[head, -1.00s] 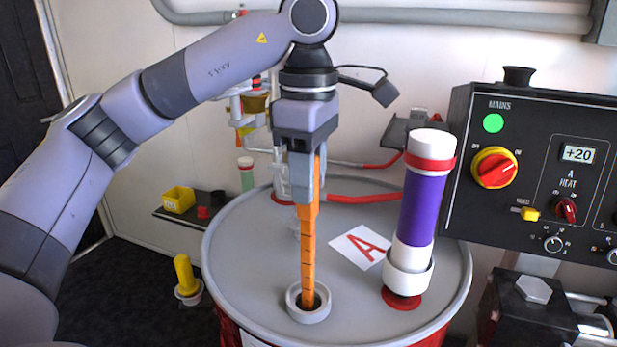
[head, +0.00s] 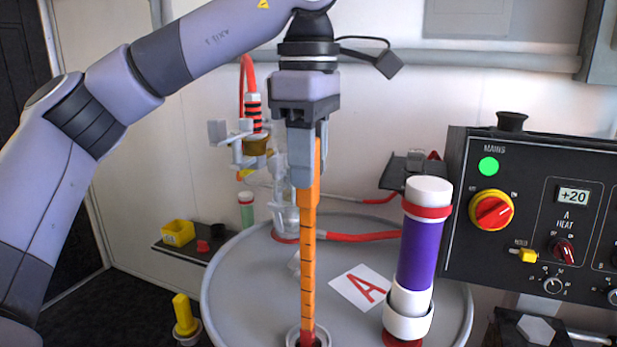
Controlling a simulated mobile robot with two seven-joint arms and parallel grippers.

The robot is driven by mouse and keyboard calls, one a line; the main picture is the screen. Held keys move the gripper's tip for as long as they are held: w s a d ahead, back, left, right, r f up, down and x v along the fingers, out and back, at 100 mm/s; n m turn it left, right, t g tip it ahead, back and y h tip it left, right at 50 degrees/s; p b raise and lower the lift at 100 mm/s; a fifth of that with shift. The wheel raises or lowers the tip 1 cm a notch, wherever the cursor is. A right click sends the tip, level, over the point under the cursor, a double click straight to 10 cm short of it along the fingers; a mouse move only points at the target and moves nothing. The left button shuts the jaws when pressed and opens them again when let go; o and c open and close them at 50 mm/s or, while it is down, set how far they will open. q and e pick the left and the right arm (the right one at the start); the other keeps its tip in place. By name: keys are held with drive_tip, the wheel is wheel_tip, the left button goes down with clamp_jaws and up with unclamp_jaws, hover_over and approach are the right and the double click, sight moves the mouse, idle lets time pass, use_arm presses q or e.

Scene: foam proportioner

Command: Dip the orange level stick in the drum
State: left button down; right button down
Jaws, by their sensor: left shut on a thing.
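My left gripper (head: 305,160) is shut on the upper part of the orange level stick (head: 308,250) and holds it upright above the drum. Dark graduation marks run along the stick. The drum (head: 240,270) has a grey lid with a card (head: 362,288) marked A. My right gripper is not in view.
A purple and white cylinder (head: 421,245) stands on the lid to the right. A black control panel (head: 540,215) is beyond it. Clear fittings and a red hose (head: 350,236) are behind the stick. A yellow-handled item (head: 184,315) is at lower left.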

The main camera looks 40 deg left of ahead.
use_arm(q)
drive_tip(key=shift+r, duration=3.4)
